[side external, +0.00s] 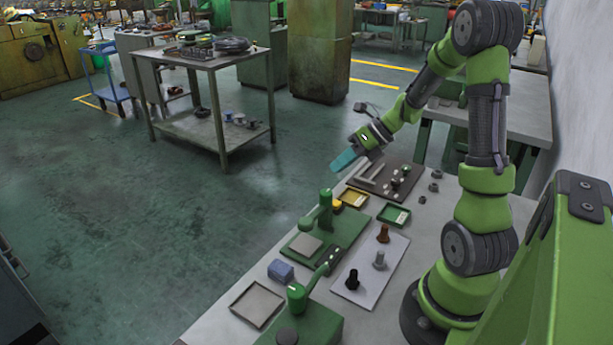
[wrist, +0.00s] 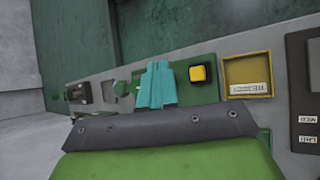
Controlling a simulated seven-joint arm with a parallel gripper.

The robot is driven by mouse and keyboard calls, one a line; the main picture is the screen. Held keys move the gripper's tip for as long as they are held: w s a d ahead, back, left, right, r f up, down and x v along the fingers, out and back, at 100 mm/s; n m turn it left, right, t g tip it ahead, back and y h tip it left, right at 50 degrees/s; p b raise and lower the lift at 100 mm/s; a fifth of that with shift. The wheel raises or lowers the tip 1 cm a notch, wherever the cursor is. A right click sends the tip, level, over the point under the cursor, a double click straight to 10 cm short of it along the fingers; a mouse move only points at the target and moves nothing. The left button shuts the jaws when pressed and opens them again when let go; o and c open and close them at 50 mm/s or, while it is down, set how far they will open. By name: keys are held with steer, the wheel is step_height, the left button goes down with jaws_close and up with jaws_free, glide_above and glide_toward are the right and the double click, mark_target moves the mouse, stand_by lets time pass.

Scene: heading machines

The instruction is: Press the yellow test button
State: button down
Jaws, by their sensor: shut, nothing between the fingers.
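The yellow test button (wrist: 198,73) shows in the wrist view as a yellow square cap on a dark base, just right of my fingertips. In the side view it is a small yellow spot (side external: 337,204) beside the green press (side external: 325,210), partly hidden. My gripper (side external: 345,159) has teal fingers and hangs in the air above and beyond the button, apart from it. In the wrist view my gripper (wrist: 156,84) shows its fingers together, with nothing between them.
A yellow-rimmed tray (wrist: 247,58) lies right of the button, and a green tray (side external: 393,215) stands nearby. A dark board (side external: 386,179) with small metal parts lies below my gripper. A white plate (side external: 371,268) carries upright pegs. The bench edge runs along the left.

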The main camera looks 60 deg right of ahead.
mark_target(339, 202)
steer(key=shift+f, duration=3.75)
steer(key=shift+f, duration=0.4)
steer(key=shift+f, duration=0.55)
steer(key=shift+r, duration=1)
steer(key=shift+r, duration=2.45)
